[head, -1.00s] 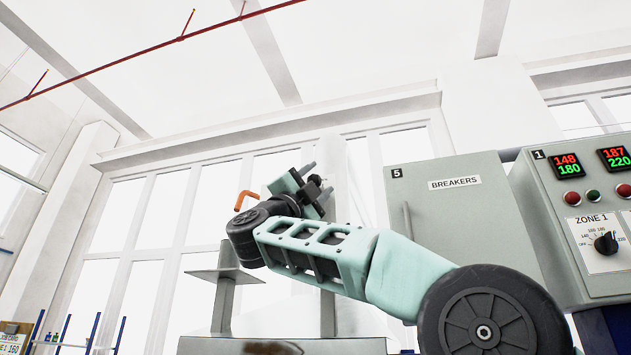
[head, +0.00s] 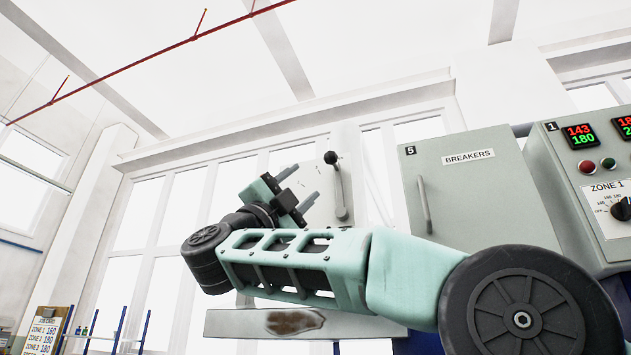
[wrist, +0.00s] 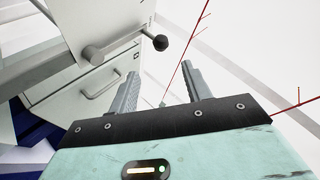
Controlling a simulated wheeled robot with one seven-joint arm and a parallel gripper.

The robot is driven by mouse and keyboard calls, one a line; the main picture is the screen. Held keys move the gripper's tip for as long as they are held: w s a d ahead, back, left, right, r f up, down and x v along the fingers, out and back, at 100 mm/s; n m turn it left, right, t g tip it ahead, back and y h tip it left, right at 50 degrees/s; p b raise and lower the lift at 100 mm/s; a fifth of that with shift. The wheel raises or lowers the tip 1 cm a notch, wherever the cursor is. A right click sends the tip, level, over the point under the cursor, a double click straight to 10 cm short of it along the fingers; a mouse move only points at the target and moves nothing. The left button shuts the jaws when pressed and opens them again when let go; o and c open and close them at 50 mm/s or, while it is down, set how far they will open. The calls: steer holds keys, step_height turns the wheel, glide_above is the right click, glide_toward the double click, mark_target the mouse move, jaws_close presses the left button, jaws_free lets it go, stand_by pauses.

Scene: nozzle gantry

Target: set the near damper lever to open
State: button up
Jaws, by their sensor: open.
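One lever (head: 338,188) with a black ball knob stands nearly upright on a pale panel (head: 318,217) in the head view, knob at the top. The lever also shows in the wrist view (wrist: 128,45), its round hub at left and its knob beyond my fingers. No open or shut marking is readable, and no second damper lever shows. My gripper (head: 303,186) is open and empty, left of the lever in the head view. In the wrist view my gripper (wrist: 160,75) has both fingers apart, with the knob above the gap between them; contact is not visible.
A grey breakers cabinet (head: 470,200) with a vertical handle stands right of the lever. A control box (head: 590,190) with displays and a dial is at far right. A stained metal beam (head: 370,325) runs below my arm. A job card board (head: 48,328) is at lower left.

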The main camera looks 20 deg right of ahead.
steer(key=shift+b+v, duration=0.3)
steer(key=shift+v, duration=1.65)
